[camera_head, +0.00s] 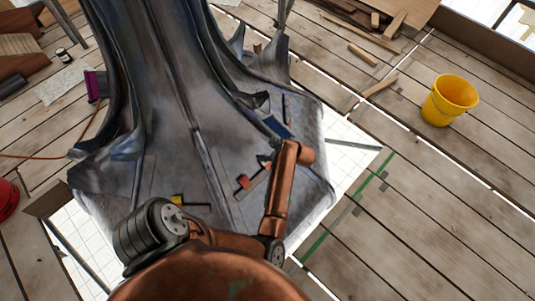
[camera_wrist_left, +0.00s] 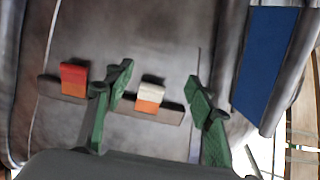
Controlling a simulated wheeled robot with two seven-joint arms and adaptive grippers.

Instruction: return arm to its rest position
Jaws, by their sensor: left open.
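My left arm (camera_head: 281,195) reaches up over the lower part of the grey spire (camera_head: 165,110) in the head view. My left gripper (camera_head: 267,158) has green fingers, partly hidden behind the wrist. In the left wrist view the gripper (camera_wrist_left: 160,88) is open, with its fingers spread apart and nothing held. A white and orange block (camera_wrist_left: 150,97) shows between the fingers, apart from both. A red and orange block (camera_wrist_left: 73,78) is left of the fingers; it also shows in the head view (camera_head: 242,181). My right gripper is not in view.
A blue panel (camera_wrist_left: 265,65) lies on the spire surface right of the fingers. A small yellow piece (camera_head: 177,199) sits lower left on the spire. A yellow bucket (camera_head: 449,100) stands on the planks. The plank floor at right is mostly clear.

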